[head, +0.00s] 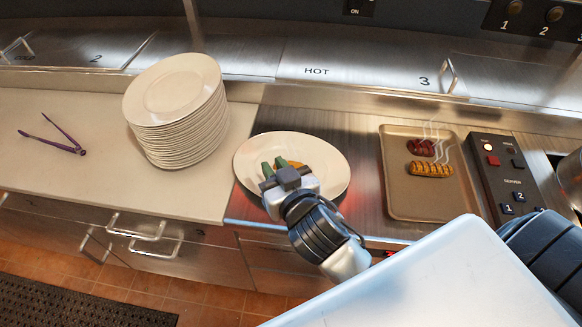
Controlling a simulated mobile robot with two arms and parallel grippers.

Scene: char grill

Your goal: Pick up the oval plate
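The white oval plate (328,163) lies on the metal counter, right of a plate stack. My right gripper (274,167) is over the left middle part of this plate and hides some of it. Its two green fingertips look a little apart, with no plate rim between them. I cannot tell whether they touch the plate. A small orange patch shows just behind the fingertips, mostly hidden, and I cannot tell what it is. My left gripper is not in view.
A brown tray (415,198) with steaming grilled food and a button panel (500,175) are at right. Metal drawers (72,60) run along the back.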

